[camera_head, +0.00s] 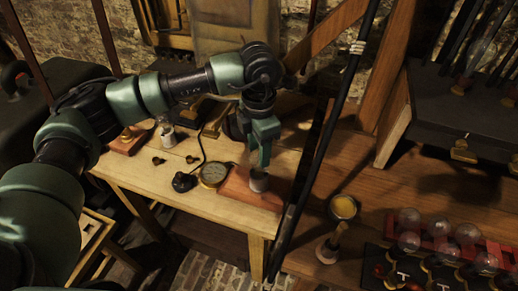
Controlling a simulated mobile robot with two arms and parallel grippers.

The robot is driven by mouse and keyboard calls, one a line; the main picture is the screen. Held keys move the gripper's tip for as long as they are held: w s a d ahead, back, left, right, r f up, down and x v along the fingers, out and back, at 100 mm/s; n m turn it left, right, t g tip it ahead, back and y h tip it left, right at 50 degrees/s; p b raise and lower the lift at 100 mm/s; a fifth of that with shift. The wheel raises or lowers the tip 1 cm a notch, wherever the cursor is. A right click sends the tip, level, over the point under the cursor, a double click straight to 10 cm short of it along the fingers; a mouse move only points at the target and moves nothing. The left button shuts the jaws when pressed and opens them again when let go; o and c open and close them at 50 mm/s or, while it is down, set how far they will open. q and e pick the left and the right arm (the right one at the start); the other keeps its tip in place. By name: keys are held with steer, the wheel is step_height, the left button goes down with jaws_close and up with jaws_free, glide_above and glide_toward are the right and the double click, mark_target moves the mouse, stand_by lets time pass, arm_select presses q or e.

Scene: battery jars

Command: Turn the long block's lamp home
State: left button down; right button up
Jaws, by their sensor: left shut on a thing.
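The long reddish wooden block (236,188) lies at the front right of the pale wooden table. A grey metal lamp fitting (259,182) stands on it. My left gripper (260,163) points down directly over the fitting, with its green fingers shut on the lamp. The bulb is mostly hidden by the fingers, so I cannot tell how deep it sits. My right gripper is not in view.
A round brass dial (213,174) and a black knob-like piece (184,182) with a cord lie left of the block. Another small reddish block (127,141) sits at the table's left. A dark pole (322,145) slants close to the right. Several bulbs (410,218) stand in a rack at lower right.

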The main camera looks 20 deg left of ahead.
arm_select(q)
steer(key=m+b, duration=0.3)
steer(key=m, duration=0.2)
steer(key=shift+f, duration=0.1)
steer(key=shift+m+b, duration=0.45)
steer(key=shift+m, duration=0.15)
steer(key=shift+m+b, duration=0.8)
steer(key=shift+m, duration=0.4)
steer(key=m+b, duration=0.1)
steer(key=m, duration=0.2)
steer(key=shift+b, duration=0.3)
steer(key=c, duration=0.6)
jaws_free()
steer(key=shift+c, duration=0.2)
